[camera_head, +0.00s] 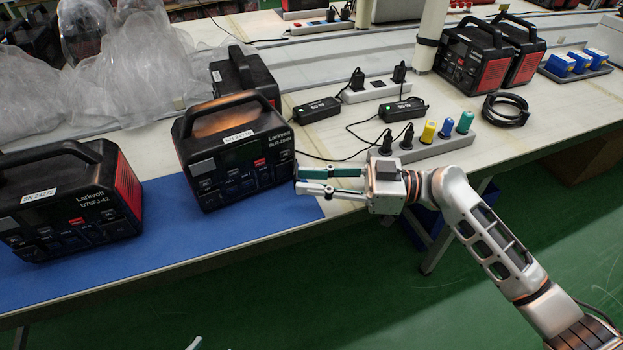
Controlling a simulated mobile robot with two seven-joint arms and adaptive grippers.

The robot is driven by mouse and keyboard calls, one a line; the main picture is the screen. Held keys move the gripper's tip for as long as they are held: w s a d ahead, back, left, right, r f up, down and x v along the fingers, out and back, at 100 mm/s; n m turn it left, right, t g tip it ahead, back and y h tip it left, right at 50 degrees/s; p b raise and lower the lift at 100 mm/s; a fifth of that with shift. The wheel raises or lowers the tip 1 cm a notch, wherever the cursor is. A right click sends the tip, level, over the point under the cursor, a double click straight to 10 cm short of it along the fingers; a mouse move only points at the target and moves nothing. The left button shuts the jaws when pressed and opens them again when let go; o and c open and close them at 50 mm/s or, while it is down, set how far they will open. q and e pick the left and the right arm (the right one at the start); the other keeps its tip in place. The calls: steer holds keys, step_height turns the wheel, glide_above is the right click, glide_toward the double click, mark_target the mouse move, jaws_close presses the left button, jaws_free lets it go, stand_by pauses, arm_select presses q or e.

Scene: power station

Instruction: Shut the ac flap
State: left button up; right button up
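A black power station (228,150) with a carry handle stands on the blue mat (170,225), its front panel of sockets facing me. I cannot make out an AC flap on it or whether one is open. My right gripper (299,180) is level, its fingertips at the lower right front edge of this power station. I cannot tell whether they touch it or how far apart the fingers are. Only a small tip of what looks like my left gripper (194,343) shows at the bottom edge.
A second power station (70,205) stands at the left on the mat, another (245,75) behind. A power strip (430,150) with plugs, black adapters (316,109) and cables lie right and behind. Two more units (475,60) stand at the back. The mat's front is clear.

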steer(key=shift+a, duration=0.15)
jaws_close()
